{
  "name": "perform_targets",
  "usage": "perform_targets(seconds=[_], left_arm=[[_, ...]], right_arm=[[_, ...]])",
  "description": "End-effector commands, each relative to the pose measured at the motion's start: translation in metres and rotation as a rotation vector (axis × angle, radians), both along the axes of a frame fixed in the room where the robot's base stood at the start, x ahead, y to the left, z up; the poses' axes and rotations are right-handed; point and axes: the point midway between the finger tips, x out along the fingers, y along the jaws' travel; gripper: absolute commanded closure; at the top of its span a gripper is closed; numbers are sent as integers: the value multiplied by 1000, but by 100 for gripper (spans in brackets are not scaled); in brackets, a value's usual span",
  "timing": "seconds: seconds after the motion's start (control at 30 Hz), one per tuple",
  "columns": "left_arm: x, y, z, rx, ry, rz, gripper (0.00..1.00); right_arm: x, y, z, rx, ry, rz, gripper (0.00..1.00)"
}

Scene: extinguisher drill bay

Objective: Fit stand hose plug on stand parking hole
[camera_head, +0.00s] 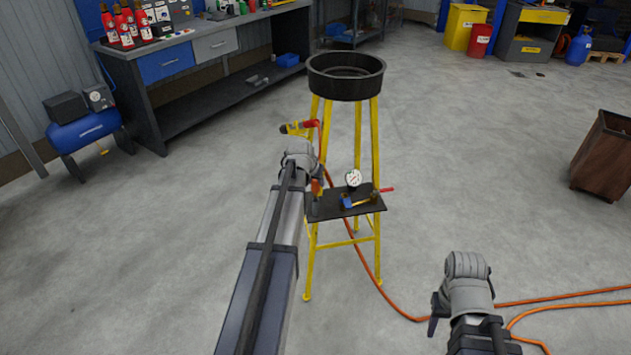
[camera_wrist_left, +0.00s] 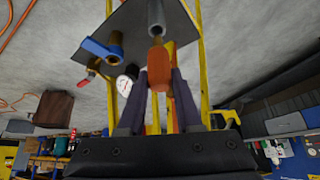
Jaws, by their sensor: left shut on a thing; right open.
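The yellow stand (camera_head: 376,140) has a dark shelf (camera_head: 340,212), also in the left wrist view (camera_wrist_left: 185,22). My left gripper (camera_head: 312,178) is shut on the orange-red plug (camera_head: 316,187) at the shelf's left side. In the left wrist view the plug (camera_wrist_left: 158,70) sits between both fingers (camera_wrist_left: 160,82). A grey cylinder (camera_wrist_left: 156,18) lines up with its end, against the shelf edge. I cannot tell whether it is part of the plug or the parking hole's socket, nor whether the plug is seated. My right gripper (camera_head: 434,318) is open over the floor, away from the stand.
The shelf carries a gauge (camera_head: 353,178) and a blue-handled valve (camera_head: 347,202). A yellow-and-red fitting (camera_head: 297,128) juts from the stand's left. An orange hose (camera_head: 375,277) runs down and across the floor. A black ring (camera_head: 345,88) tops the stand.

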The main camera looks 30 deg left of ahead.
Motion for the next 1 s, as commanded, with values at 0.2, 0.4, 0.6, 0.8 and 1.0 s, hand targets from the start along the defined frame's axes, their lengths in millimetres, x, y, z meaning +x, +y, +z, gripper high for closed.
perform_targets(seconds=[0.2,0.4,0.6,0.8,1.0], left_arm=[[0,0,0,0,0,0,100],[0,0,0,0,0,0,100],[0,0,-1,0,0,0,100],[0,0,-6,0,0,0,100],[0,0,-12,0,0,0,100]], right_arm=[[0,0,0,0,0,0,50],[0,0,0,0,0,0,50],[0,0,-1,0,0,0,50],[0,0,-6,0,0,0,50],[0,0,-12,0,0,0,50]])
